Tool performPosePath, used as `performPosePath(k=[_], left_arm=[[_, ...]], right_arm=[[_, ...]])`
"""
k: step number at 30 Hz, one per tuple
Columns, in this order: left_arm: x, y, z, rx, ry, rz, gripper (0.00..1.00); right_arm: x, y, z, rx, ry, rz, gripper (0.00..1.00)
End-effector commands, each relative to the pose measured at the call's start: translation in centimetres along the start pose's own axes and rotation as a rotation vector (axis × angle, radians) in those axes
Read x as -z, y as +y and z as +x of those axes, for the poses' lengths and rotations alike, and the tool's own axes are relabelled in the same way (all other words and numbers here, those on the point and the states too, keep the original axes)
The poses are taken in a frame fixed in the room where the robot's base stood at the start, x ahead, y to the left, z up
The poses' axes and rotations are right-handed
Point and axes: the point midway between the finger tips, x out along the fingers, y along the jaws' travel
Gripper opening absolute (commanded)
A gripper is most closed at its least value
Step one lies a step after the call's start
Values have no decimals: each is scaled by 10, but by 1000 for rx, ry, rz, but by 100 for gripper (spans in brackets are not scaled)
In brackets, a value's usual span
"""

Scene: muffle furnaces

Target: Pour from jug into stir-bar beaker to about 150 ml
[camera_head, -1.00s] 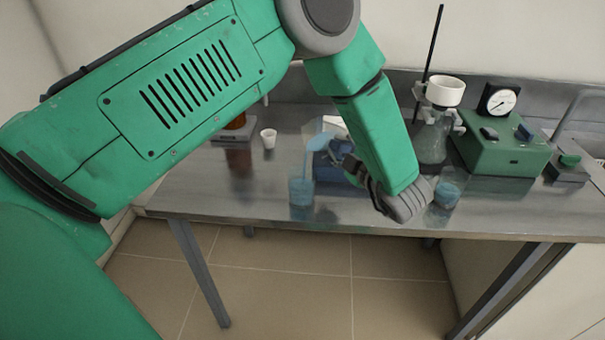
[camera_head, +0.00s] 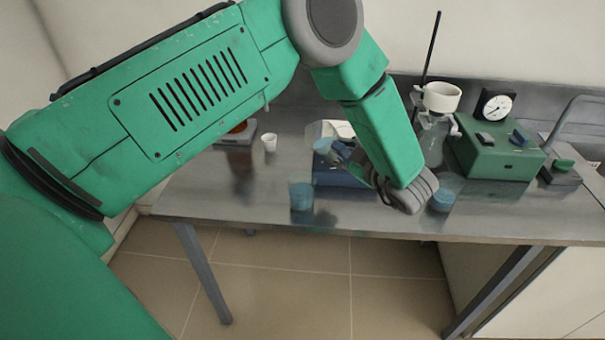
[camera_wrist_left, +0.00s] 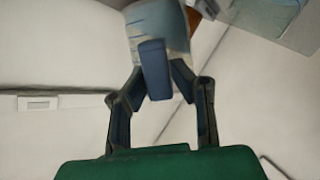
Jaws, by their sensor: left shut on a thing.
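My left gripper (camera_head: 350,157) is shut on the blue handle (camera_wrist_left: 154,68) of the jug. The jug's clear body with pale blue liquid (camera_wrist_left: 158,25) fills the top of the left wrist view. In the head view the jug (camera_head: 322,145) is small and partly hidden by the gripper, above and slightly right of a beaker. That beaker (camera_head: 301,196) stands upright near the table's front edge and holds blue liquid. No stream shows between them now. A stir bar and volume marks cannot be made out. My right gripper is in neither view.
A second beaker with blue liquid (camera_head: 443,199) stands right of my left wrist. A filter flask (camera_head: 432,140), a green gauge box (camera_head: 500,155) and a small white cup (camera_head: 269,142) stand farther back.

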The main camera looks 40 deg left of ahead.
Motion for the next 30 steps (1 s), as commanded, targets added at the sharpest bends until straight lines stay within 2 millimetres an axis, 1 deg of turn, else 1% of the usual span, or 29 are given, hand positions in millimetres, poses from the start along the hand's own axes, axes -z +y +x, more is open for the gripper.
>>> performPosePath(k=[1, 4, 10, 13, 18, 22, 30], left_arm=[[2, 3, -1, 11, 1, 38, 0], [1, 3, 0, 23, 0, 82, 0], [0, 2, 0, 24, 0, 87, 0], [0, 2, 0, 30, 1, 108, 0], [2, 2, 0, 82, 2, 286, 0], [0, 0, 0, 113, 3, 398, 0], [0, -1, 0, 120, 3, 424, 0]], right_arm=[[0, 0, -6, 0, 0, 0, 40], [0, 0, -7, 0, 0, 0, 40], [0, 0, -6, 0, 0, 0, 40], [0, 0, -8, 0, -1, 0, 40], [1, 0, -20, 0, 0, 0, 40], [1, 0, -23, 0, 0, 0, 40], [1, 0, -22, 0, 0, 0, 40]])
